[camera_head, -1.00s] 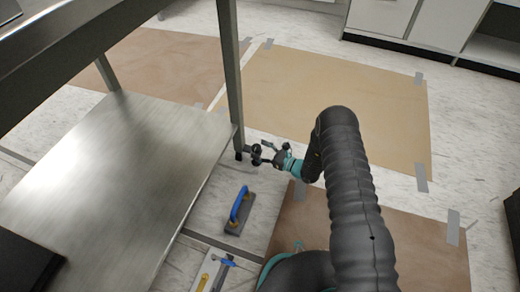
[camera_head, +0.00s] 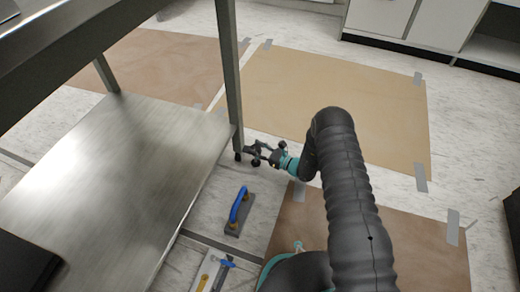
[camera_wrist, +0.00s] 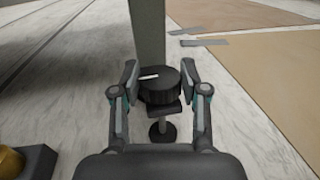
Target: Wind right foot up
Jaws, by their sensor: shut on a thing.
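The right foot (camera_wrist: 160,88) is a dark round knob with a white mark on top, at the bottom of a metal table leg (camera_wrist: 148,30). A thin stem and a small round pad show below it in the wrist view. My gripper (camera_wrist: 157,90) has one finger on each side of the knob and is shut on it. In the head view, my gripper (camera_head: 262,152) is at the foot of the near right leg (camera_head: 230,75), low by the floor. The foot there is partly hidden by the fingers.
The metal table's lower shelf (camera_head: 110,180) lies left of my gripper. A blue-handled float (camera_head: 238,212) and a tray of tools (camera_head: 212,270) lie on the floor nearer me. Taped brown sheets (camera_head: 335,100) cover floor behind and to the right.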

